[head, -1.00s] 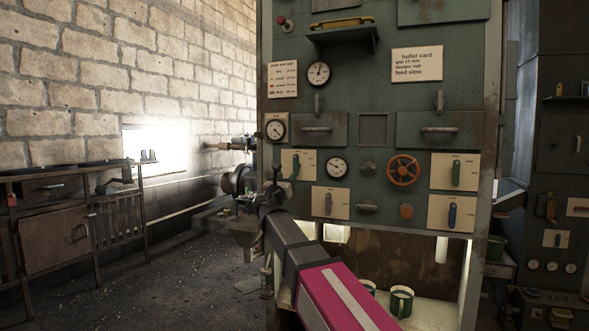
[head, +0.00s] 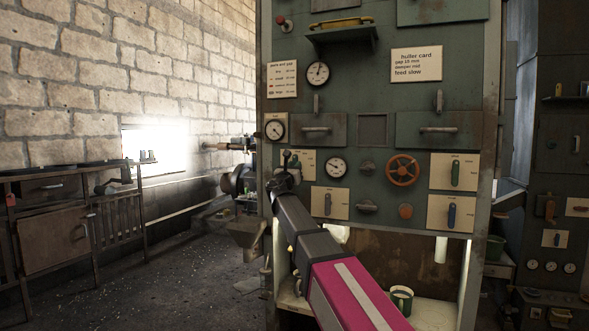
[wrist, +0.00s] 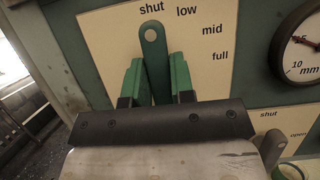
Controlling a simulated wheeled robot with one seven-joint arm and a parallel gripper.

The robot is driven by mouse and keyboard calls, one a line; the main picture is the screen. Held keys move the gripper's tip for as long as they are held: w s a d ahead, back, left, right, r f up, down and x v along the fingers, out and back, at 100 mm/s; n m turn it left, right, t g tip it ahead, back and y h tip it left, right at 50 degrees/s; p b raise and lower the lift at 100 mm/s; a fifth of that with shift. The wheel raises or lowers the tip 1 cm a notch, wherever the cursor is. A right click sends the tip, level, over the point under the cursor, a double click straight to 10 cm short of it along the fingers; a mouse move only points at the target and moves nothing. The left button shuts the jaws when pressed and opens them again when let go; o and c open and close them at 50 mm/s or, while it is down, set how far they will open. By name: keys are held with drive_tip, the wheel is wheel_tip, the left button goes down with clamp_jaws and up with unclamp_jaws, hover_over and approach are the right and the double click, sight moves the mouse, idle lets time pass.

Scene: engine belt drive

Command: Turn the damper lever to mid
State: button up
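The damper lever (wrist: 154,52) is a green handle with a hole near its rounded end, on a cream plate (wrist: 100,45) marked shut, low, mid and full. It stands nearly upright and points at "shut" in the wrist view. My gripper (wrist: 158,75) has its two green fingers around the lever, one on each side. The gaps are very small, and I cannot tell whether either finger touches. The lever's lower end is hidden behind my gripper. In the head view my gripper (head: 287,168) is in front of this plate (head: 307,160) and covers the lever.
A round gauge (wrist: 302,42) is close on the right, and another lever plate (wrist: 285,120) lies below right. The head view shows an orange handwheel (head: 403,170), more lever plates and a card (head: 416,64) reading "damper mid".

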clamp_jaws()
drive_tip(key=shift+m, duration=0.4)
drive_tip(key=m+g+h, duration=0.1)
drive_tip(key=m+h, duration=0.1)
drive_tip(key=m, duration=0.2)
drive_tip(key=m+g+h, duration=0.1)
drive_tip(key=m+h, duration=0.1)
drive_tip(key=m, duration=0.1)
drive_tip(key=shift+w+a+m+g, duration=0.1)
drive_tip(key=shift+m+g, duration=0.2)
drive_tip(key=shift+m, duration=0.1)
drive_tip(key=m+g, duration=0.1)
drive_tip(key=m, duration=0.2)
drive_tip(key=m+g+h, duration=0.1)
drive_tip(key=m, duration=0.3)
drive_tip(key=shift+g, duration=0.3)
drive_tip(key=shift+m, duration=0.4)
drive_tip(key=o, duration=0.8)
unclamp_jaws()
drive_tip(key=shift+a, duration=0.1)
drive_tip(key=v, duration=1.1)
